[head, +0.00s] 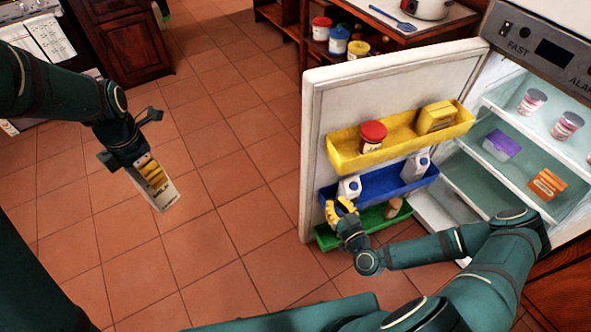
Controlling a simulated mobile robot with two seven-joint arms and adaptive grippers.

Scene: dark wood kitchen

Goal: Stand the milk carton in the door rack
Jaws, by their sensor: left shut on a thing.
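A white milk carton (162,197) is in my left gripper (153,177), whose yellow fingers are shut on it. It hangs tilted over the tiled floor, well left of the open fridge door (316,150). The door carries a yellow rack (400,144) on top, a blue rack (385,186) in the middle and a green rack (330,240) at the bottom. My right gripper (338,210) is in front of the left end of the blue and green racks. Its finger opening and any contact with the door are unclear.
The yellow rack holds a red-lidded jar (372,136) and a yellow box (436,117). The blue rack holds white cartons (349,187) (416,166). A tan item (395,207) is in the green rack. Open floor lies between the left gripper and door.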

